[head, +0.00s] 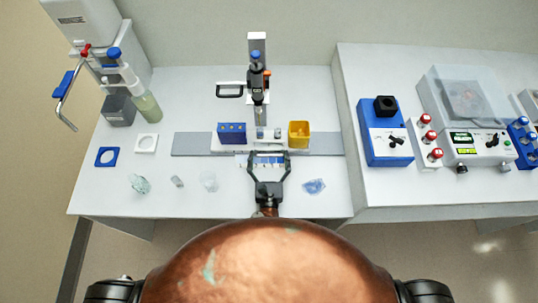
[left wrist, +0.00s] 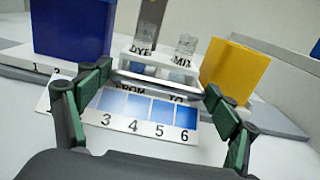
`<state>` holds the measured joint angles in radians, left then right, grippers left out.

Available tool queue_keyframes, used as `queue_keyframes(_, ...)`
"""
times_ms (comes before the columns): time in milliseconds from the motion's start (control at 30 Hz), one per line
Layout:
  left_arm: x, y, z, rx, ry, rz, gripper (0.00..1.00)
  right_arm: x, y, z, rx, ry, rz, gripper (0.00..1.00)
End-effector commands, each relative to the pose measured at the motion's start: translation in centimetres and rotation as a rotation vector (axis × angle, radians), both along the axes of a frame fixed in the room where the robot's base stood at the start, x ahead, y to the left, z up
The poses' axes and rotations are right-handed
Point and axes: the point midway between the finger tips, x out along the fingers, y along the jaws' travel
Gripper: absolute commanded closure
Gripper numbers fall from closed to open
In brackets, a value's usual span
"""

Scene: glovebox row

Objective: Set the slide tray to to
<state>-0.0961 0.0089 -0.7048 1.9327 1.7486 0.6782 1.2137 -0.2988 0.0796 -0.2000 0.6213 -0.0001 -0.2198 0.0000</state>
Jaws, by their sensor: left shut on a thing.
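The slide tray (head: 221,148) is a white carriage on a long grey rail (head: 190,145) at the middle of the bench. It carries a blue block (head: 231,132), small clear vessels marked DYE and MIX, and a yellow box (head: 299,133). A white strip (left wrist: 145,126) in front reads FROM and TO above blue patches numbered 3 to 6. Which mark the tray lines up with cannot be told. My right gripper is out of view.
A microscope-like stand (head: 256,60) rises behind the tray. Crumpled blue film (head: 314,186) lies right of the gripper. A blue control box (head: 387,140) stands at right.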

Motion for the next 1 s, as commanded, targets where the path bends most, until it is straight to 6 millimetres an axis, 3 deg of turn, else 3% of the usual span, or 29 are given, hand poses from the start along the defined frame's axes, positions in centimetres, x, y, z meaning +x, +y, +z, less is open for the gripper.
queue_keyframes(133, 0.0, 0.8, 0.2, 0.001, 0.0, 0.002, 0.6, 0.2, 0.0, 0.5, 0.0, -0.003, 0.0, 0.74)
queue_keyframes(433, 0.0, 6.1, 0.3, 0.0, -0.001, 0.002, 0.6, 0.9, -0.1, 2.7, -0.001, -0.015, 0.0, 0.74)
queue_keyframes(767, 0.0, 6.5, 0.0, -0.002, 0.0, 0.001, 0.6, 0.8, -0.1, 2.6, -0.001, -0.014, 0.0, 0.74)
queue_keyframes(800, 0.0, 6.5, 0.0, -0.002, 0.0, 0.001, 0.15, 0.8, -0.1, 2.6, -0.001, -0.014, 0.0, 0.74)
queue_keyframes(1000, 0.0, 6.5, 0.0, -0.001, 0.0, 0.001, 0.1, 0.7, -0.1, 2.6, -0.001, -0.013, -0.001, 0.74)
